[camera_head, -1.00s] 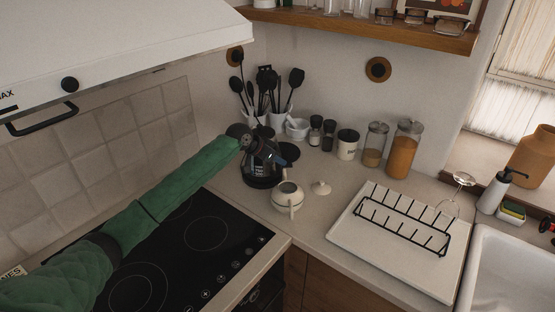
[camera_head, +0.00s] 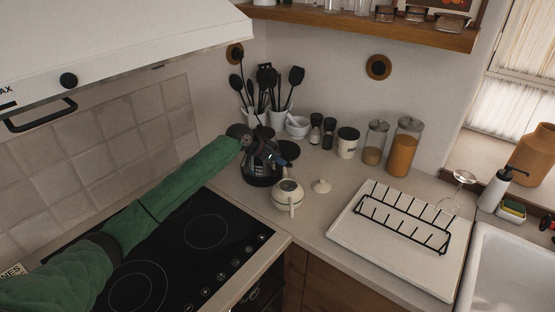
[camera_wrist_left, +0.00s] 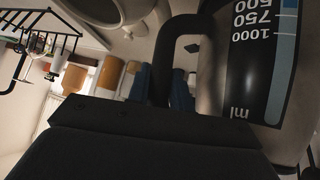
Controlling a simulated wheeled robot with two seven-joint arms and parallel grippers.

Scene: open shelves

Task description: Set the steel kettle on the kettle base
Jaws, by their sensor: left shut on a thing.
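The steel kettle (camera_head: 255,168), with a black lower part and a measuring scale on its side, is at the back corner of the counter beside the hob. My left gripper (camera_head: 272,157) is shut on its black handle. In the left wrist view the handle (camera_wrist_left: 166,62) and the kettle's scale (camera_wrist_left: 260,50) are close up. A wide black foot shows under the kettle; I cannot tell whether this is the kettle base. A flat black disc (camera_head: 290,150) lies just behind and right of the gripper, partly hidden. My right gripper is out of view.
Utensil pots (camera_head: 279,117), a mortar (camera_head: 297,126) and jars (camera_head: 404,148) line the back wall. The hob (camera_head: 205,232) is at left, a dish rack (camera_head: 405,222) at right.

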